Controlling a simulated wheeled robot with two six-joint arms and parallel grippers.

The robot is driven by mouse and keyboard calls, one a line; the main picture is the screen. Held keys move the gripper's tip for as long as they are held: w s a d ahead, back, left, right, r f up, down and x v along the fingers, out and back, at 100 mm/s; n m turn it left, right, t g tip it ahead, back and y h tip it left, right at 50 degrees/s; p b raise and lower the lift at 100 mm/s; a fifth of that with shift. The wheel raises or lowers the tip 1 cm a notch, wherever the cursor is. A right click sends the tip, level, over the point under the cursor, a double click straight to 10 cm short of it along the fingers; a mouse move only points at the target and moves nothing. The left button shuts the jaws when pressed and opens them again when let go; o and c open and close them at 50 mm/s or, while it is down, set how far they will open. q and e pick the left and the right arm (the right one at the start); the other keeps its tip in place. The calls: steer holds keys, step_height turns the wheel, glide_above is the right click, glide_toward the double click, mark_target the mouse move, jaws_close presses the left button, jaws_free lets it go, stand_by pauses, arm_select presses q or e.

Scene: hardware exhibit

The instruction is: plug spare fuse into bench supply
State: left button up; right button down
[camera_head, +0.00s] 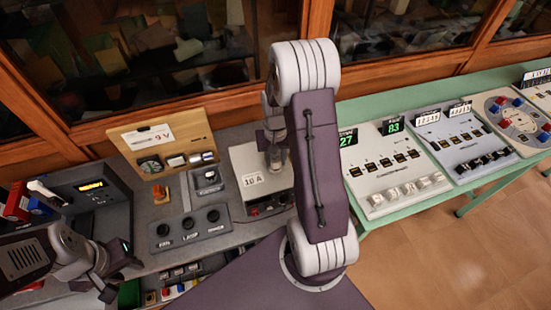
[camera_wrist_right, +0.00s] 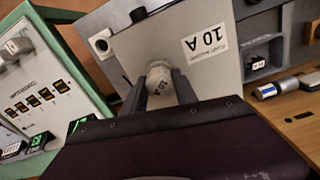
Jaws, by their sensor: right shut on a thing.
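The bench supply (camera_head: 251,163) is a pale box with a "10 A" label, standing mid-bench; the right wrist view shows its pale face (camera_wrist_right: 215,75) close up. My right gripper (camera_wrist_right: 159,90) is shut on a pale fuse (camera_wrist_right: 158,76) marked with small lettering. The fuse lies over the pale face in that view; I cannot tell whether it touches it or sits in a socket. In the head view my right gripper (camera_head: 275,155) is over the supply, and my arm hides part of the box. My left gripper (camera_head: 106,286) is low at the left, away from the supply; its jaws are unclear.
A panel with several dark knobs (camera_head: 190,228) and a small grey switch box (camera_head: 207,180) stand left of the supply. A wooden board marked "9 V" (camera_head: 163,142) is behind. A panel with a lit display (camera_head: 92,190) is further left. Green-framed consoles (camera_head: 395,168) stand right.

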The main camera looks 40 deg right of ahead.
steer(key=shift+f, duration=0.45)
stand_by(0.6)
steer(key=shift+c, duration=2)
jaws_free()
step_height(320, 180, up, 7)
steer(key=p, duration=0.6)
steer(key=shift+r, duration=0.1)
